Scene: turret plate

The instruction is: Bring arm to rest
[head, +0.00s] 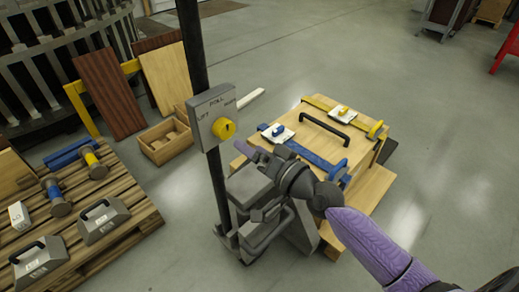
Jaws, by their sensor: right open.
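My right arm, with its purple sleeve (375,240), comes in from the lower right and reaches to the middle of the view. Its dark gripper (250,165) is open, near the black post and below the grey control box (213,117) with its yellow knob (223,128). I see nothing held in it. The fingers overlap the dark grey parts behind them, so their exact gap is hard to make out. My left gripper is not in view.
The black post (218,185) stands close to the gripper. A pallet (130,222) with grey weights is at left. Open floor (440,140) lies at right.

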